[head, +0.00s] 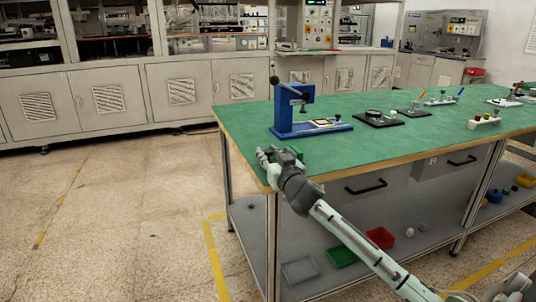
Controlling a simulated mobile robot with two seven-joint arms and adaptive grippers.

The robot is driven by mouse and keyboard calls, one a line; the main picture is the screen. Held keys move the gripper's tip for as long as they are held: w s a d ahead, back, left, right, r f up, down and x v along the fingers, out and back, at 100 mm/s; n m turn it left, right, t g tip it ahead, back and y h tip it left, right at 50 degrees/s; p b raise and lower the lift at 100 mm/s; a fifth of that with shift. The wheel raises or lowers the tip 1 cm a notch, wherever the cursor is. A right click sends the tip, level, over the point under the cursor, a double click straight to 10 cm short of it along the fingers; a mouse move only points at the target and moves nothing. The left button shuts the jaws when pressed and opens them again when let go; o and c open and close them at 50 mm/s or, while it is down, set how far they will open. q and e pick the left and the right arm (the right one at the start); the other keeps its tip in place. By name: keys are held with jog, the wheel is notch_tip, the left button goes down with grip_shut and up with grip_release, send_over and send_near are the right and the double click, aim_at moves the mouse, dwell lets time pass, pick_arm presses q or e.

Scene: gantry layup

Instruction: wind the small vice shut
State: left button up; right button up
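A small dark green block (291,151), which may be the small vice, sits at the near left corner of the green bench top. It is partly hidden behind my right gripper, and its jaws and handle cannot be made out. My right gripper (267,155) is at this corner, just left of the block. Its pale fingertips are beside the block, and whether they touch it is too small to tell. I cannot tell whether the gripper is open or shut. My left gripper is not in view.
A blue lever press (296,112) stands behind the gripper on the bench (400,150). Black fixtures (378,118) and a white rack (484,122) stand further right. Red (380,237) and green (342,257) bins lie on the lower shelf. The floor at left is clear.

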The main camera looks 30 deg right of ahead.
grip_shut()
